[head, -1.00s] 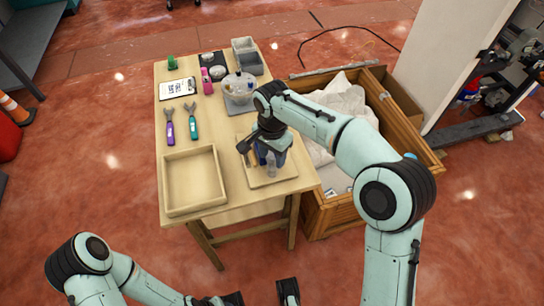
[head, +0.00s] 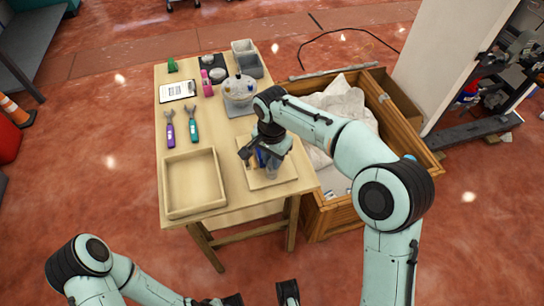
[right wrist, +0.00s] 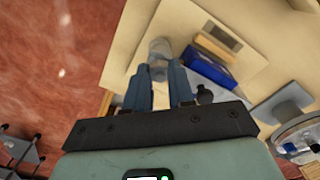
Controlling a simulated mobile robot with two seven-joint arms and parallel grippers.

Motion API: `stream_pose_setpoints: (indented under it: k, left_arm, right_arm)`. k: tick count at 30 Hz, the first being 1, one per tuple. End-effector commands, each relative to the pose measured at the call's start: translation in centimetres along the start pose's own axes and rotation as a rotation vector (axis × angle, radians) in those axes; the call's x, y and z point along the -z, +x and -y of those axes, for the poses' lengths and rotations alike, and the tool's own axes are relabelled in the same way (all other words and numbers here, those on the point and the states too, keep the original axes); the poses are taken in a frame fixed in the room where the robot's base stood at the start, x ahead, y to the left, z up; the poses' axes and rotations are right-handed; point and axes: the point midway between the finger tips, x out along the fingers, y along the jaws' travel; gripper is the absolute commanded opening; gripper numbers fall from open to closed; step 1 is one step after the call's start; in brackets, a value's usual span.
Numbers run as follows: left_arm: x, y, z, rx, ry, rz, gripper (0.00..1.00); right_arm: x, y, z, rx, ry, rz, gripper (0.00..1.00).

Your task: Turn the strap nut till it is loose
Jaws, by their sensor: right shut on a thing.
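My right gripper (head: 266,160) is over the pale square board (head: 285,178) at the table's front right. It points down and is shut on a greyish, see-through cylinder. In the right wrist view the cylinder (right wrist: 159,48) shows at the tips of my right gripper (right wrist: 160,68). I cannot make out the strap nut as a separate part; the fingers hide the grip. A blue block (right wrist: 207,67) and a yellowish wooden block (right wrist: 218,45) lie beside the fingers on the board. My left gripper (head: 260,298) is at the bottom edge, partly cut off and away from the table.
An empty wooden tray (head: 193,208) is at the table's front left. Purple (head: 170,130) and teal (head: 191,124) tools lie behind it. A round clear dispenser (head: 239,90) stands behind the board. A wooden crate (head: 330,213) with white cloth stands at the right.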

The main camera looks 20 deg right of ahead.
Motion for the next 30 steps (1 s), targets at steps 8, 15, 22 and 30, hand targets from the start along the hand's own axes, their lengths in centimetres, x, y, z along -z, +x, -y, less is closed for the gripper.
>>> stream_pose_setpoints:
  k: [8,15,22,30]
  left_arm:
    - [-0.8,-1.6,-0.3,0.005,-0.002,0.021,0.43]
    - [-1.6,-2.8,-0.5,0.009,-0.004,0.047,0.43]
    - [-2.1,-3.9,-0.6,0.014,-0.006,0.064,0.43]
    - [-2.0,-5.4,-1.2,0.013,-0.005,0.060,0.43]
  right_arm:
    - [0.0,-0.4,0.0,-0.001,-0.202,0.000,0.00]
    - [0.0,-0.4,0.0,0.000,-0.430,0.000,0.00]
    - [0.0,-0.4,0.0,0.001,-0.648,-0.001,0.00]
    - [0.1,-0.4,0.0,0.000,-0.904,-0.001,0.00]
